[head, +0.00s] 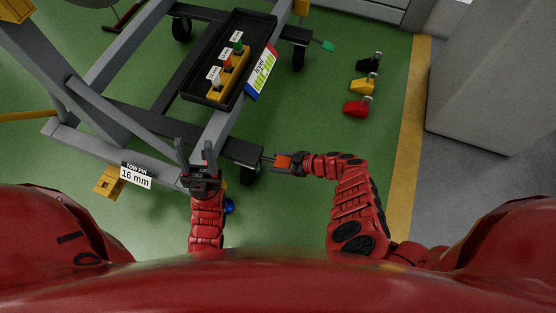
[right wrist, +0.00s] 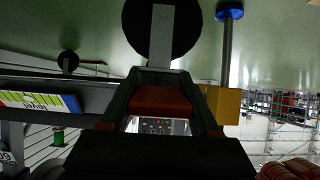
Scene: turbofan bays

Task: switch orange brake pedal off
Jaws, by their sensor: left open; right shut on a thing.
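The orange brake pedal (head: 283,161) sticks out at the near right corner of the grey cart, beside a black caster wheel (head: 250,177). My right gripper (head: 277,162) is shut on it. In the right wrist view the pedal (right wrist: 161,100) shows as a dark orange-red block between the two fingers (right wrist: 164,98), below the wheel (right wrist: 160,30). Whether the pedal is tilted up or down is hard to tell. My left gripper (head: 196,153) is open and empty, in front of the cart's near rail.
The cart's black tray (head: 216,62) holds a yellow block with several coloured plugs, beside a level sign (head: 262,72). A green pedal (head: 328,46) is at the far corner. Black, yellow and red chocks (head: 358,106) stand on the floor at right. A tow pin label (head: 136,176) is at left.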

